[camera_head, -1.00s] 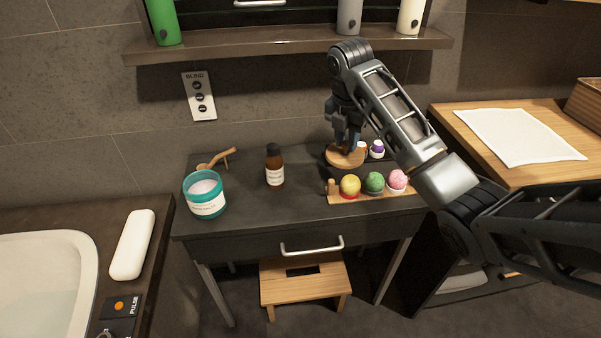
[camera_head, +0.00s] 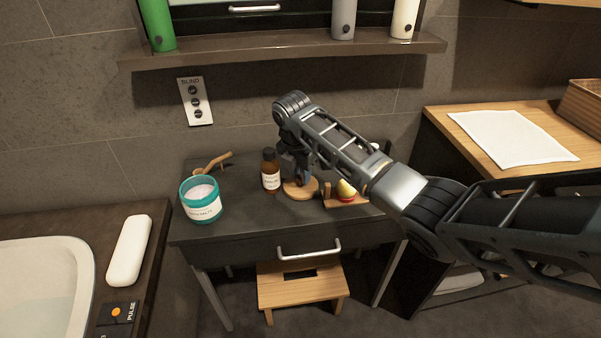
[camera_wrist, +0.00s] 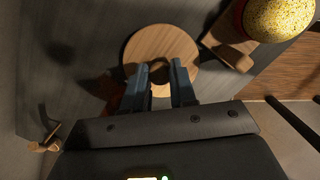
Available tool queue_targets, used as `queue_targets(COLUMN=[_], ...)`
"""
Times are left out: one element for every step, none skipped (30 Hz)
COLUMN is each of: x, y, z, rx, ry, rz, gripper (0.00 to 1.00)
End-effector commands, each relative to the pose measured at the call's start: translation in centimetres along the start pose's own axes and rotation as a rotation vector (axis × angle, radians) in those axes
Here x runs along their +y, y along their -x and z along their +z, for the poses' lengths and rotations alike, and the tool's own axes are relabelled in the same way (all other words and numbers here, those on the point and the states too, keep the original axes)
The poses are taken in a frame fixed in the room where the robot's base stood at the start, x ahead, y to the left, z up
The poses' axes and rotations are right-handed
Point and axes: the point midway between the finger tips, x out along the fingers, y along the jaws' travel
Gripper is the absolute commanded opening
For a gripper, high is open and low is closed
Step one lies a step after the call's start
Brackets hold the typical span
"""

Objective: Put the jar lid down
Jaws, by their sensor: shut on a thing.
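The jar lid is a round wooden disc (camera_head: 300,190) with a small knob; it also shows in the wrist view (camera_wrist: 160,50). My gripper (camera_head: 302,176) is shut on the lid's knob, with its two fingers on either side of it in the wrist view (camera_wrist: 160,78). The lid is low over the dark vanity top, just right of the brown bottle; I cannot tell whether it touches the surface. The open teal jar (camera_head: 201,200) with white contents stands at the left of the vanity top, without a lid on it.
The brown bottle (camera_head: 270,172) stands close to the lid's left. A wooden rack (camera_head: 335,200) with a yellow ball (camera_head: 346,190) is close on the right, partly behind my arm. A wooden scoop (camera_head: 213,163) lies behind the jar. The front middle of the vanity top is clear.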

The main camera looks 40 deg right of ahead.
Motion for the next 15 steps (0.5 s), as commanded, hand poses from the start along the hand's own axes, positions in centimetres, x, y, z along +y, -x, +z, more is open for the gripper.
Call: queue_targets(x=[0.0, 0.01, 0.01, 0.01, 0.01, 0.01, 0.01, 0.01, 0.0, 0.0, 0.0, 0.01, 0.01, 0.01, 0.01], y=[-0.1, -0.12, -0.11, -0.1, -0.1, -0.09, -0.1, -0.12, -0.21, -0.31, -0.4, -0.35, -0.34, -0.34, -0.34], z=[0.0, 0.0, 0.0, 0.01, 0.01, 0.01, 0.01, 0.0, -0.02, -0.03, -0.05, -0.03, -0.03, -0.03, -0.03], rx=[0.0, -0.001, -0.001, 0.0, 0.0, 0.0, 0.0, 0.0, 0.0, 0.0, 0.0, 0.0, 0.0, 0.0, 0.0], ry=[0.0, 0.0, 0.0, 0.0, 0.0, 0.0, 0.0, 0.0, 0.0, 0.0, 0.0, 0.0, 0.0, 0.0, 0.0], rz=[0.0, 0.001, 0.001, 0.001, 0.001, 0.001, 0.001, 0.001, 0.001, 0.001, 0.001, 0.001, 0.001, 0.001, 0.001], gripper=[0.0, 0.0, 0.0, 0.0, 0.0, 0.0, 0.0, 0.0, 0.0, 0.0, 0.0, 0.29, 0.32, 0.35, 0.39])
